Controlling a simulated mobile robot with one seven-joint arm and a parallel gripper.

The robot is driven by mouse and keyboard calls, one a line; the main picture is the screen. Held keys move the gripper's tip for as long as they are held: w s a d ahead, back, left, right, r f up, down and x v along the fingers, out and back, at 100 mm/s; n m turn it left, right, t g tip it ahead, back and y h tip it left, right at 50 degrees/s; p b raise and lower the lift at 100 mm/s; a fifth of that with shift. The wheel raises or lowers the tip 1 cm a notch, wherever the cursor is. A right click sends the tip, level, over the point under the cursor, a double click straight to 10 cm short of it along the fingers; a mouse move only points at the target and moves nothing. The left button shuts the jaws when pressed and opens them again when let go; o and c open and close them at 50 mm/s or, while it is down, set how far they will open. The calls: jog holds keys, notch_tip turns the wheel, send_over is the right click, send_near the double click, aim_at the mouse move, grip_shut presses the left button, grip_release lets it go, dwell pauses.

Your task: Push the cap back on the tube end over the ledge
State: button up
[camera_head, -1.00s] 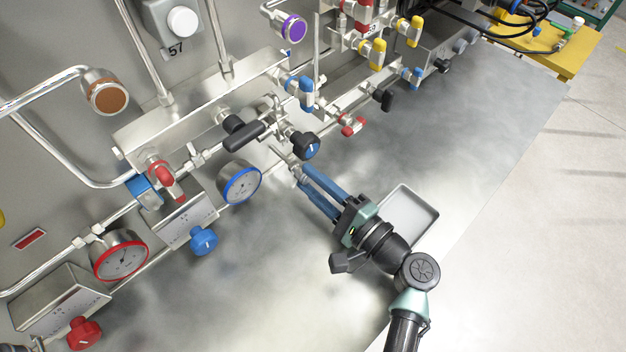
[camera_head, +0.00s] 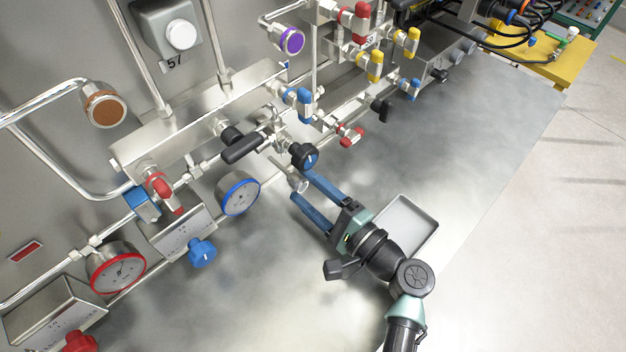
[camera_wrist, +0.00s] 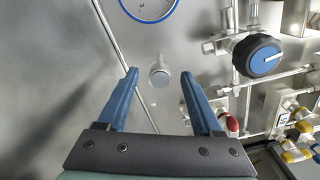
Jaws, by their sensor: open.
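A short metal tube (camera_head: 278,165) points out from the panel over the grey metal ledge (camera_head: 470,150). At its end is a round silver cap (camera_head: 298,184), which the wrist view shows face-on (camera_wrist: 160,77). The cap appears seated on the tube end, but I cannot tell how far on it sits. My gripper (camera_head: 302,187) is open, its two blue fingers on either side of the cap in the picture. In the wrist view my gripper (camera_wrist: 159,74) shows a gap between each fingertip and the cap.
A black knob with a blue face (camera_head: 304,156) is close above the upper finger. A blue-rimmed gauge (camera_head: 239,197) is to the left. A shallow tray (camera_head: 408,222) lies on the ledge beside my wrist and looks empty. The ledge in front is clear.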

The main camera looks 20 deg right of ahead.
jog(key=b+v, duration=0.2)
jog(key=v, duration=1.1)
dwell(0.4)
